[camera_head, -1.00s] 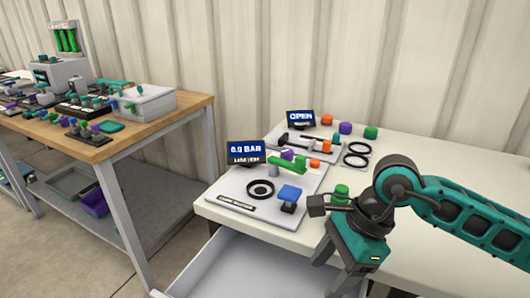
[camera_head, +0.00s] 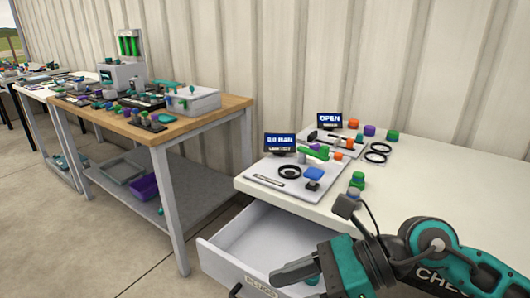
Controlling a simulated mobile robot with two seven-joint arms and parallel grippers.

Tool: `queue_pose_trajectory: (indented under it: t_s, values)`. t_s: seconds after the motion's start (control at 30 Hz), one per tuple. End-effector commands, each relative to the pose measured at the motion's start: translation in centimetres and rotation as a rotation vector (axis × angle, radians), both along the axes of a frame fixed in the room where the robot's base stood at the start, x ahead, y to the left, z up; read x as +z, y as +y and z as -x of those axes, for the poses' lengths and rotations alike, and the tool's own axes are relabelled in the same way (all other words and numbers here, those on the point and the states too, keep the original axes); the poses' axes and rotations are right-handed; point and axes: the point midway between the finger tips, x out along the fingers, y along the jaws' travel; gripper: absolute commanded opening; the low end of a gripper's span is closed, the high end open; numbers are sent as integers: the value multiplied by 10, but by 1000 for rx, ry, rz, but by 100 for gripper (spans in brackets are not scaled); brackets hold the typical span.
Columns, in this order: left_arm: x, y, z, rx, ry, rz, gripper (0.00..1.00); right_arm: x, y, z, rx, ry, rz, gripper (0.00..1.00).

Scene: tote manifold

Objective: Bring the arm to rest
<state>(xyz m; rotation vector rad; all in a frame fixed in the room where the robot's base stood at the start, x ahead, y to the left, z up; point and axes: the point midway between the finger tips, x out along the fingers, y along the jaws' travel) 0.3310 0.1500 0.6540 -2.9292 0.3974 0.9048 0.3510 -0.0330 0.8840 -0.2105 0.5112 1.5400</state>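My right arm comes in from the right, teal and black. Its gripper (camera_head: 290,272) is at the bottom of the view, in front of the table and over the open drawer. One dark finger shows clearly, pointing left. The other finger is not clearly visible, so the opening cannot be judged. I see nothing clearly held. My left arm and gripper are not in view.
The open white drawer (camera_head: 226,262) juts from the white table (camera_head: 430,190). On the table are a panel (camera_head: 262,180) with a "0.0 BAR" display (camera_head: 280,142), an "OPEN" display (camera_head: 329,119) and coloured caps. A wooden workbench (camera_head: 215,116) stands left.

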Motion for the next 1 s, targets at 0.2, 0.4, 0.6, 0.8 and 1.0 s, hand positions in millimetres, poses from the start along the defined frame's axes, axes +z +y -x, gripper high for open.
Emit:
queue_pose_trajectory:
  t_s: [0.2, 0.4, 0.6, 0.8, 1.0]
  values:
    - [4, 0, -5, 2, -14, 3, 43, 88, 31, -8, -260, 340, -618, 62]
    - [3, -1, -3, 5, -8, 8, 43, 126, -13, -54, -594, 742, -1116, 62]
    - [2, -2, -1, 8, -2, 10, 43, 85, -88, -93, -1015, 1188, -1518, 62]
    - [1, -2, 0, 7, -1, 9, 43, -17, -152, -80, -1531, 1642, -1794, 62]
    - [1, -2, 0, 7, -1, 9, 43, -106, -177, -19, 1719, -1679, 1591, 62]
